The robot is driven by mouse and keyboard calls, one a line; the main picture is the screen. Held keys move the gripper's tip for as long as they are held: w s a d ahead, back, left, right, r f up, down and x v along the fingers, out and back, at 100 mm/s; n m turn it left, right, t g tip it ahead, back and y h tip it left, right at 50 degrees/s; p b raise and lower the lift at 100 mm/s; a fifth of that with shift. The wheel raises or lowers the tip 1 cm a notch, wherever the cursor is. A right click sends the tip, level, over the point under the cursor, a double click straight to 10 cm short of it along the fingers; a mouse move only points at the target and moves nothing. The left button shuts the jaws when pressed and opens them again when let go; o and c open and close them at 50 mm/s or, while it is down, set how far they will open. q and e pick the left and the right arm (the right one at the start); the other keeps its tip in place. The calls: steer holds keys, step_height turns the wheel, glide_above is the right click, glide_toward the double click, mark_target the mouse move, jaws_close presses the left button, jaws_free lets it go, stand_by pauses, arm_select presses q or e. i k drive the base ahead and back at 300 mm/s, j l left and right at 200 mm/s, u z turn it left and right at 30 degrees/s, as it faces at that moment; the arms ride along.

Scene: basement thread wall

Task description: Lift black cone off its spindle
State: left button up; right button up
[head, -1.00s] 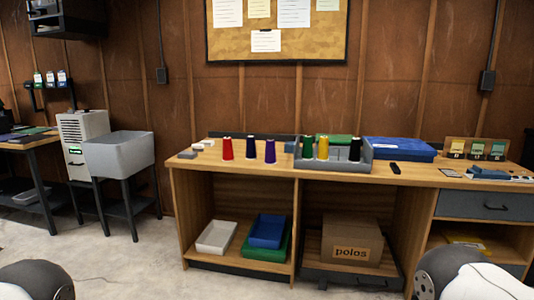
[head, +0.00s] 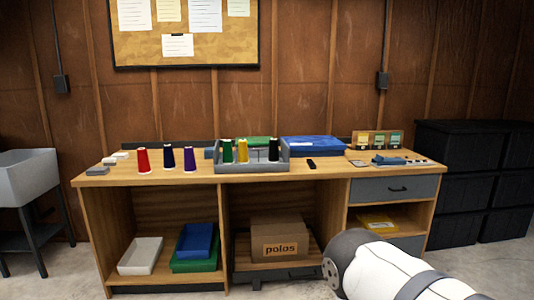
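The black cone (head: 273,149) stands upright at the right end of a grey tray (head: 252,168) on the wooden workbench, beside a yellow cone (head: 243,150) and a green cone (head: 227,151). Its spindle is hidden by the cone. Red (head: 142,160), dark blue (head: 168,158) and purple (head: 189,160) cones stand on the bench left of the tray. A white and dark arm link of mine shows at the lower right. Neither gripper is in view.
A blue lidded box (head: 313,147) lies right of the tray, with a small black object (head: 311,164) in front. The wooden workbench (head: 120,178) has open shelves holding trays and a cardboard box (head: 280,238). Black drawers (head: 465,170) stand at right, a grey sink (head: 25,175) at left.

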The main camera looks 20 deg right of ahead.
mark_target(273, 152)
steer(key=i+j+z, duration=0.1)
steer(key=i, duration=0.4)
steer(key=i+j+z, duration=0.15)
steer(key=i, duration=0.35)
steer(key=i+j+z, duration=0.1)
steer(key=i+j, duration=0.15)
steer(key=i, duration=0.25)
